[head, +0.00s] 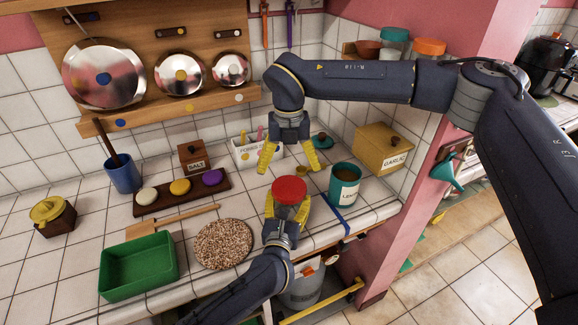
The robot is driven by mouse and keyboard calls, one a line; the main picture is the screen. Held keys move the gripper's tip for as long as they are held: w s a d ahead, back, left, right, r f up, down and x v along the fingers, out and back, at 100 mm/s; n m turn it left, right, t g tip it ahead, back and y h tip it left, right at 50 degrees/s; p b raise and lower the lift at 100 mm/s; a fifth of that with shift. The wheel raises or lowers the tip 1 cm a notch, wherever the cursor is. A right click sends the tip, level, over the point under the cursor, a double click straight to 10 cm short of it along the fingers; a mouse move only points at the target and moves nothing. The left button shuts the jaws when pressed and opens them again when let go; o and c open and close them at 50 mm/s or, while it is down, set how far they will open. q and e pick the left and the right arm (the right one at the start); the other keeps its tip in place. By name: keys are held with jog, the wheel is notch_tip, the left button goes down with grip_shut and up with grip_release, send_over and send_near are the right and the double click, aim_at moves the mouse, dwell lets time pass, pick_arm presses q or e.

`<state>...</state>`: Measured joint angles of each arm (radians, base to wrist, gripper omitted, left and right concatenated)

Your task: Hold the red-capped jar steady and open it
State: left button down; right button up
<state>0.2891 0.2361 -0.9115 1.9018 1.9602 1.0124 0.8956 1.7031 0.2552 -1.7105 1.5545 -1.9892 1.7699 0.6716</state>
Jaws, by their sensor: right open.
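My right gripper (290,160) is open and empty, pointing down. Its yellow fingertips are spread above and behind the cap, apart from it in the picture.
A teal labelled canister (345,182) stands close on the right, with a blue strip (328,212) before it. A speckled round mat (223,244) and green tray (138,265) lie left.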

aim_at(289, 187)
jog(key=m, duration=0.7)
jog(key=shift+m, duration=0.4)
jog(key=m, duration=0.6)
jog(key=shift+f, duration=4)
